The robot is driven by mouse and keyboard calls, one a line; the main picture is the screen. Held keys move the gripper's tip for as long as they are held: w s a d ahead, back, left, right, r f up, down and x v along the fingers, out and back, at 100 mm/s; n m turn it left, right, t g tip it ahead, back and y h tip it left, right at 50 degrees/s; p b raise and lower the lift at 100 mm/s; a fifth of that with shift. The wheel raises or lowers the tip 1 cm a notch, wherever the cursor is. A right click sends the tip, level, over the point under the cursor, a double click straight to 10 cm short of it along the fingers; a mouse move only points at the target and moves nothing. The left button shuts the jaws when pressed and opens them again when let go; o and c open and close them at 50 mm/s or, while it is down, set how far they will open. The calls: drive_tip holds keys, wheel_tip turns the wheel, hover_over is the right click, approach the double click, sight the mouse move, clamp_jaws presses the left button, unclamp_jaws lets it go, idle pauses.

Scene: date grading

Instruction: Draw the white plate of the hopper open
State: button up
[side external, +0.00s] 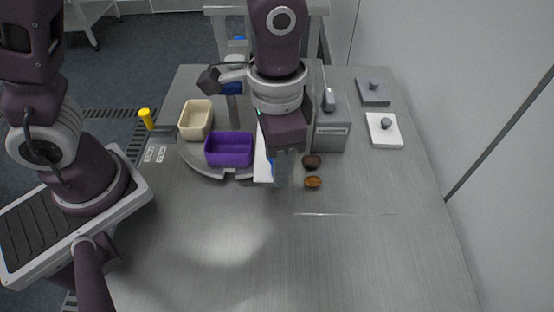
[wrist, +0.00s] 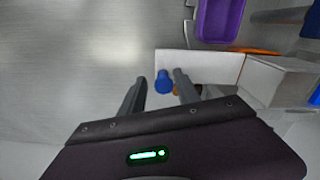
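The grey hopper (side external: 331,130) stands right of my arm in the side view; its grey side is at the right of the wrist view (wrist: 285,72). The white plate (wrist: 215,66) sticks out beside it with a blue knob (wrist: 163,82) near its end. In the side view the plate (side external: 262,165) is partly hidden by my gripper. My gripper (wrist: 159,77) is open, one finger on each side of the knob. The knob looks nearer the right finger; I cannot tell whether they touch. My gripper (side external: 283,182) points down in the side view.
A purple bin (side external: 229,163) and a beige bin (side external: 183,133) stand on a grey round platform. Two brown dates (side external: 312,161) (side external: 313,182) lie right of my gripper. A white knobbed block (side external: 384,142) and a dark one lie at right. The front table is clear.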

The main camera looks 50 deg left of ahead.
wheel_tip(320, 180, up, 6)
drive_tip(key=shift+a+r, duration=0.2)
drive_tip(key=shift+r, duration=0.05)
drive_tip(key=s+a+r+n+t, duration=0.2)
drive_tip(key=s+a+r+n, duration=0.1)
drive_tip(key=s+a, duration=0.2)
drive_tip(key=s+a+r+n+t, duration=0.3)
drive_tip(key=s+a+r, duration=0.1)
drive_tip(key=a, duration=0.6)
drive_tip(key=shift+s+a+t, duration=0.3)
drive_tip(key=shift+s, duration=0.2)
idle(1.9)
